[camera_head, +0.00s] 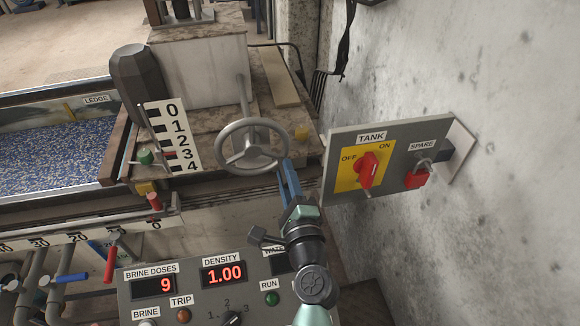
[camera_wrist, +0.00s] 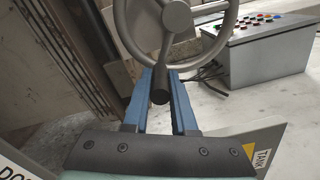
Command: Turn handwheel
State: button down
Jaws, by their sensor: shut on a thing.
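The grey handwheel (camera_head: 250,153) stands beside the numbered scale, left of the TANK panel. Its hub, spokes and lower rim fill the top of the wrist view (camera_wrist: 177,15). My gripper (camera_head: 285,164) reaches up from below to the wheel's lower right rim. In the wrist view its two blue fingers (camera_wrist: 161,76) lie on either side of a dark rounded handle that comes from the wheel. The fingers are shut on the handwheel. The exact contact is partly hidden behind the handle.
The TANK panel (camera_head: 340,187) with a red switch stands close right of my gripper, in front of a concrete wall (camera_head: 500,150). A control panel (camera_head: 200,300) lies below. The number scale (camera_head: 176,137) is left of the wheel. A grey button box (camera_wrist: 265,58) shows in the wrist view.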

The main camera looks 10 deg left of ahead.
jog(key=s+a+f+m+p, duration=0.2)
jog(key=a+m, duration=0.4)
jog(key=m, duration=0.6)
jog(key=shift+s+a+f+m, duration=0.2)
jog(key=shift+s+f+m, duration=0.2)
jog(key=shift+f, duration=0.2)
jog(key=c, duration=0.7)
grip_release()
jog(key=shift+r, duration=0.1)
jog(key=shift+c, duration=0.2)
